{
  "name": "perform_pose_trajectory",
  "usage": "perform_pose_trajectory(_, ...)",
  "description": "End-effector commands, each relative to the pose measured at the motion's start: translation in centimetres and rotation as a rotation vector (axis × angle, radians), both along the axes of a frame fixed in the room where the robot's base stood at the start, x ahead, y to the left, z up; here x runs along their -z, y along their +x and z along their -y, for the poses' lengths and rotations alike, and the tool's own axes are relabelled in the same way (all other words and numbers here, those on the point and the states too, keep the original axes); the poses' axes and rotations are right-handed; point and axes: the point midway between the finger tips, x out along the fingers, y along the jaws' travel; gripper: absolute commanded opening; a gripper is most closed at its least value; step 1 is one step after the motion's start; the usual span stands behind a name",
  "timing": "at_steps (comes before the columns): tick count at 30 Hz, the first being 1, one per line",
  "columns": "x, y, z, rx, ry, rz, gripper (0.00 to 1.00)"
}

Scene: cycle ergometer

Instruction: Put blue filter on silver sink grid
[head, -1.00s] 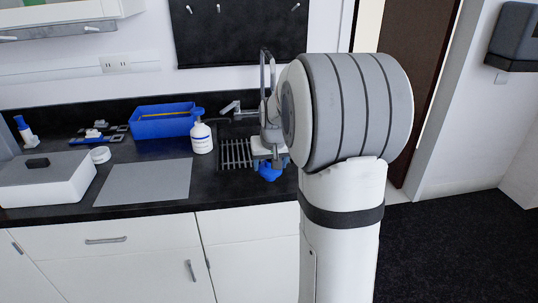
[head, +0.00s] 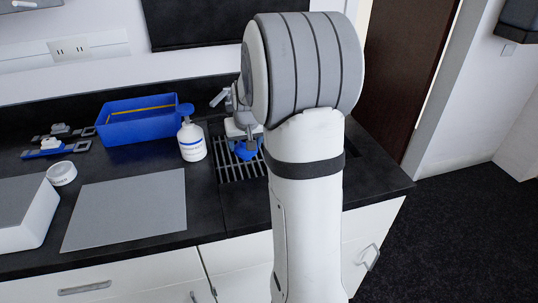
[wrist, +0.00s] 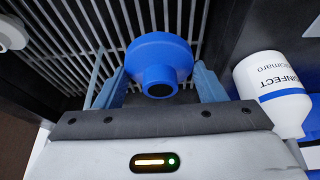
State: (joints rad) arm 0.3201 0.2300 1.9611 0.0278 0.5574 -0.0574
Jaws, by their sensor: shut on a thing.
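The blue filter (wrist: 158,60) is round with a narrower neck and a dark opening facing the wrist camera. My gripper (wrist: 160,82) is shut on it, with a finger on each side. In the head view the filter (head: 244,150) shows just below my gripper (head: 243,134), over the silver sink grid (head: 240,172). The grid's parallel bars also show behind the filter in the wrist view (wrist: 75,45). I cannot tell whether the filter touches the bars. My arm hides the grid's right part in the head view.
A white bottle (head: 192,141) stands left of the sink, close beside my gripper in the wrist view (wrist: 272,92). A faucet (head: 219,97) is behind the grid. A blue bin (head: 143,121), a grey mat (head: 125,210) and a white round container (head: 62,173) lie further left.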

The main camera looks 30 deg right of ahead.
Motion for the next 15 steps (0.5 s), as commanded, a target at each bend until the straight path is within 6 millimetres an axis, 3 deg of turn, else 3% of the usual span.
perform_pose_trajectory(9, 5.6, -0.1, 0.0, 0.000, 0.002, -0.003, 0.42)
perform_pose_trajectory(15, 7.3, 0.0, -0.1, -0.001, 0.001, -0.001, 0.42)
